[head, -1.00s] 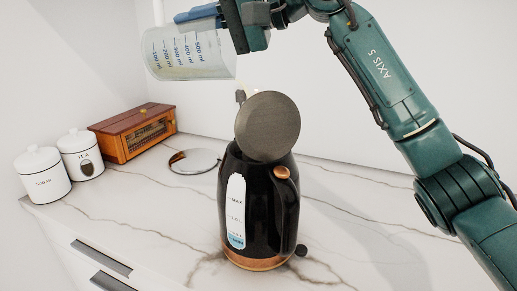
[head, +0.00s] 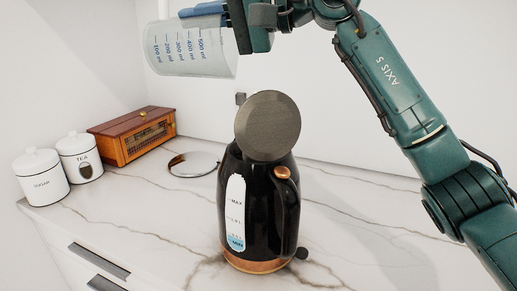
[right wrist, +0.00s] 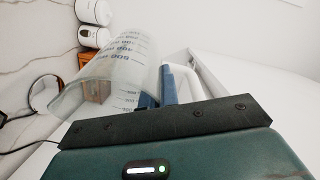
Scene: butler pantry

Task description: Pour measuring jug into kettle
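The clear measuring jug (head: 190,55) with blue ml marks hangs above and left of the kettle. It lies on its side, its higher marks toward the right. My right gripper (head: 205,12) is shut on its pale handle, which also shows in the right wrist view (right wrist: 186,88) beside a blue finger (right wrist: 168,86). The black kettle (head: 262,205) stands upright on the counter, its round lid (head: 267,125) raised. Its opening is mostly hidden by the viewing angle. I see no stream, and cannot tell whether liquid is in the jug. My left gripper is not in view.
White sugar (head: 41,178) and tea (head: 80,156) canisters and a wooden radio (head: 135,135) stand at the back left. A round plate-like disc (head: 194,163) lies behind the kettle. The marble counter (head: 370,235) right of the kettle is clear.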

